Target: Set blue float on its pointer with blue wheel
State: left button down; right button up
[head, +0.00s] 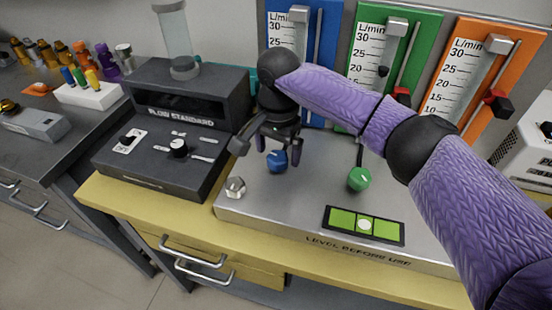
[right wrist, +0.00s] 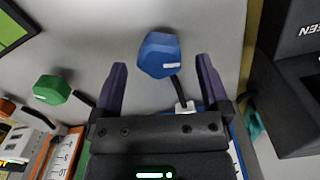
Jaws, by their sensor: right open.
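The blue wheel (head: 277,161) is a faceted knob standing on the steel base plate, below the blue panel (head: 331,25). It also shows in the right wrist view (right wrist: 160,55), with a white mark on its face and a dark stem. My right gripper (head: 267,149) is at the wheel, pointing down. In the right wrist view my right gripper (right wrist: 161,72) is open, with the wheel between and slightly beyond its fingertips; no grip shows. The blue panel carries an L/min scale. My right arm covers its lower part, so I cannot see the blue float or its pointer. My left gripper is out of view.
A green level (head: 363,225) sits in front. The dark flow standard box (head: 158,150) is at left. Green (head: 424,25) and orange (head: 522,46) panels stand behind.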

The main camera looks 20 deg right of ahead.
jog(key=shift+f, duration=0.95)
